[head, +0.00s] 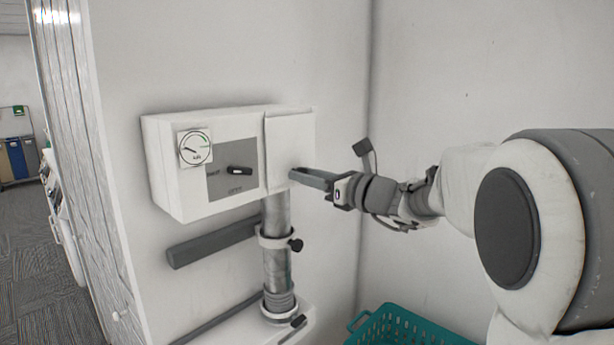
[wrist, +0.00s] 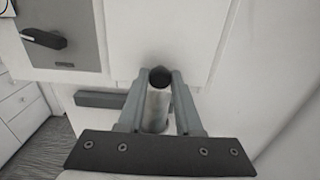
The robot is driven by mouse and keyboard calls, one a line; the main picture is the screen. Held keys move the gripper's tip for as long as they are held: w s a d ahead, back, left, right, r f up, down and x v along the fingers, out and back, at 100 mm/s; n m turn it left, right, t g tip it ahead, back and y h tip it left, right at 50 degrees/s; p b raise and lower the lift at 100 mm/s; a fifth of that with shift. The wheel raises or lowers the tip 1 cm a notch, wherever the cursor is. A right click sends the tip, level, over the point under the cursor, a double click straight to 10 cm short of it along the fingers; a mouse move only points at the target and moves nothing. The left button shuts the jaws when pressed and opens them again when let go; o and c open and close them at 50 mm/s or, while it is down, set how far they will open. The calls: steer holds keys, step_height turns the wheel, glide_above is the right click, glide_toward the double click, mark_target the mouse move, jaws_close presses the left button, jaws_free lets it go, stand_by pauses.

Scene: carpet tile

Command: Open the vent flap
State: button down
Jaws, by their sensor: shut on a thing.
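The vent flap (head: 288,148) is a plain white panel on the right part of a white wall box (head: 170,178). It looks flat against the box front; I cannot tell if there is a small gap. My gripper (head: 294,174) reaches in from the right to the flap's lower edge. In the wrist view, my gripper (wrist: 161,80) is shut on a dark round knob (wrist: 161,74) at the lower part of the flap (wrist: 160,35). In the head view my fingers hide the knob.
The box carries a round gauge (head: 195,147) and a black lever (head: 239,171) on a grey plate. A grey pipe (head: 276,245) with clamps runs down below the flap. A grey bar (head: 212,243) is on the wall. A teal basket (head: 405,327) stands at lower right.

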steer(key=shift+d+r, duration=0.1)
stand_by(0.8)
steer(key=r+p, duration=0.1)
steer(key=p, duration=0.2)
steer(key=shift+s+d+g+h, duration=0.3)
steer(key=shift+s+g+h, duration=0.05)
steer(key=shift+g+h, duration=0.05)
steer(key=s+d+r+g+h+p, duration=0.1)
steer(key=s+d+r+p, duration=0.4)
steer(key=r+p, duration=0.4)
steer(key=shift+r+p, duration=0.3)
steer(key=shift+p, duration=0.45)
steer(key=c, duration=1.5)
jaws_free()
steer(key=shift+f, duration=0.2)
steer(key=shift+c, duration=0.2)
steer(key=o, duration=1)
steer(key=shift+f, duration=0.2)
steer(key=shift+c, duration=0.2)
steer(key=shift+s+d, duration=0.1)
